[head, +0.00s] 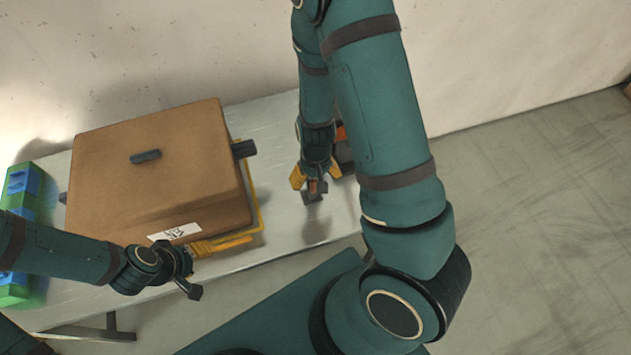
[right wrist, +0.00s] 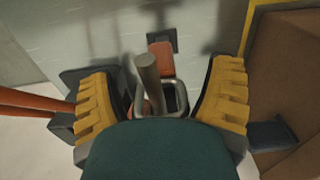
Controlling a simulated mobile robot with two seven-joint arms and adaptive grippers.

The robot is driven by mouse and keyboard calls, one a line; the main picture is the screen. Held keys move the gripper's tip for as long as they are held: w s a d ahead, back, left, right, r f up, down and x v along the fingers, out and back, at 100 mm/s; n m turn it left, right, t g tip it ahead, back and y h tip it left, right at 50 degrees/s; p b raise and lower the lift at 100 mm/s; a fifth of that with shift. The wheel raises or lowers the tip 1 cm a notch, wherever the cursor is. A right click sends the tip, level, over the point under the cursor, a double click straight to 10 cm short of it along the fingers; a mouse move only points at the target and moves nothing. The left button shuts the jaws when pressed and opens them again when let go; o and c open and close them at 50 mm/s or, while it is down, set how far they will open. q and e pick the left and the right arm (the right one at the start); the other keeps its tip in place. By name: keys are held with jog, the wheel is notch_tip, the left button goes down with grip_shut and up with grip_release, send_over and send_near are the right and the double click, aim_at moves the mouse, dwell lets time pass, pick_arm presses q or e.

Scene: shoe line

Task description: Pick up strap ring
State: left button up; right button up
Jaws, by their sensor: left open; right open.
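The strap ring (right wrist: 181,98) looks like a grey metal loop in the right wrist view, beside a grey upright post (right wrist: 150,82). A red-orange piece (right wrist: 162,62) lies behind the loop. My right gripper (right wrist: 162,100) is open, with one yellow finger on each side of the loop and post; I cannot tell whether it touches them. In the head view my right gripper (head: 315,181) points down low over the table, and the ring is too small to make out there. My left gripper (head: 190,279) is open at the table's front edge, before the box, apart from the ring.
A large brown lidded box (head: 160,175) with dark handles stands on a yellow frame (head: 226,241) on the grey table (head: 275,118). Green and blue bins (head: 20,185) stand at the left. An orange and dark object (head: 342,150) sits behind my right gripper.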

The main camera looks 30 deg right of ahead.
grip_shut()
jog(key=shift+r, duration=0.25)
